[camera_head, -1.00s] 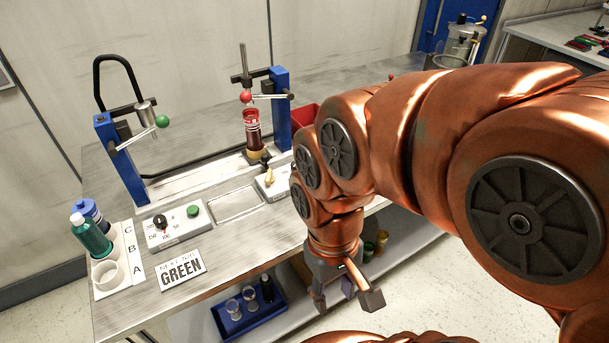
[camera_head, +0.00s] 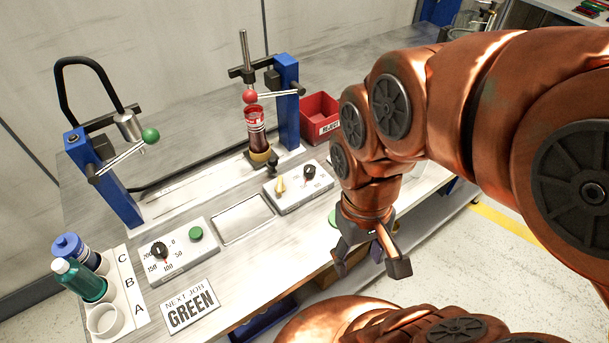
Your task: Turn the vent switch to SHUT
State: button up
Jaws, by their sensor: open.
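The right control box (camera_head: 297,200) sits on the bench in front of the red-knobbed stand. My gripper (camera_head: 370,264) is open and empty, pointing down. In the picture it is right of and below this box, near the bench's front edge, apart from both knobs.
A bottle with red liquid (camera_head: 255,135) stands under the red-knobbed lever (camera_head: 250,97). A red bin (camera_head: 318,117) is behind the box. A dial box (camera_head: 180,252), a NEXT JOB GREEN card (camera_head: 190,307) and a white rack (camera_head: 127,290) with bottles are at left.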

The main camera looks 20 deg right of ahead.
aim_at(280, 188)
jog(key=u, duration=1.1)
jog(key=k, duration=0.45)
jog(key=u, duration=0.65)
